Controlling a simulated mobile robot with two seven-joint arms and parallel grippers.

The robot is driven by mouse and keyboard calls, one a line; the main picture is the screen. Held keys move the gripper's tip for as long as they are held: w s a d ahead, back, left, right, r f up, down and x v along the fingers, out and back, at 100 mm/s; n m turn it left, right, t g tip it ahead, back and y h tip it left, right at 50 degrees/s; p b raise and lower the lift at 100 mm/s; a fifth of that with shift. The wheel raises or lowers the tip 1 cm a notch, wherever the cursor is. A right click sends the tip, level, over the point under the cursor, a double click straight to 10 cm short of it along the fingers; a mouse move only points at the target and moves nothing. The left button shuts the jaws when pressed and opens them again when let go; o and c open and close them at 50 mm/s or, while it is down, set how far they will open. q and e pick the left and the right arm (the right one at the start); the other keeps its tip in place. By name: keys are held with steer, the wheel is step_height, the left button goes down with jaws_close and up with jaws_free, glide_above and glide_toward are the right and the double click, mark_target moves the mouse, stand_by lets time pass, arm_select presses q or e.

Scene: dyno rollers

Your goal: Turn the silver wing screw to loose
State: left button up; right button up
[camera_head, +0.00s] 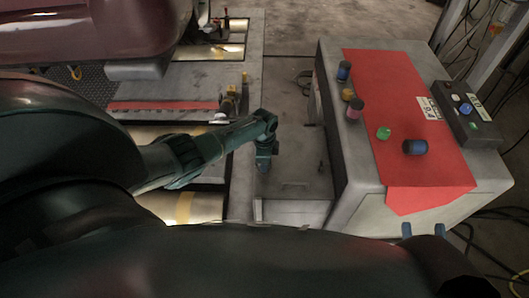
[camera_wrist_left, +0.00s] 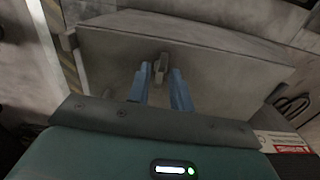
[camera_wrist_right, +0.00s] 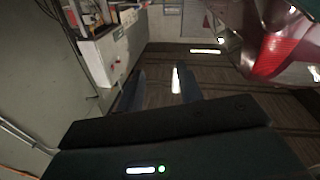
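The silver wing screw (camera_wrist_left: 160,68) stands out from a grey metal panel (camera_wrist_left: 215,55) in the left wrist view. It lies ahead of my left gripper (camera_wrist_left: 160,84), between the lines of its two blue fingers. The fingers are apart and do not visibly touch it. In the head view my left gripper (camera_head: 264,165) points down over the grey plate; a small upright piece (camera_head: 320,167) to its right may be the screw. My right gripper (camera_wrist_right: 160,82) is open and empty, facing the room; its blue fingertips (camera_head: 422,230) show at the lower right of the head view.
A grey cabinet (camera_head: 345,150) with a red mat (camera_head: 405,150) stands at the right. Coloured knobs and a black control box (camera_head: 467,118) are on it. Roller plates (camera_head: 190,80) and a dark red car (camera_head: 90,30) are at the left. Cables lie on the floor.

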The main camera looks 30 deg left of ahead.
arm_select(q)
steer(key=shift+o, duration=0.6)
steer(key=shift+r, duration=0.15)
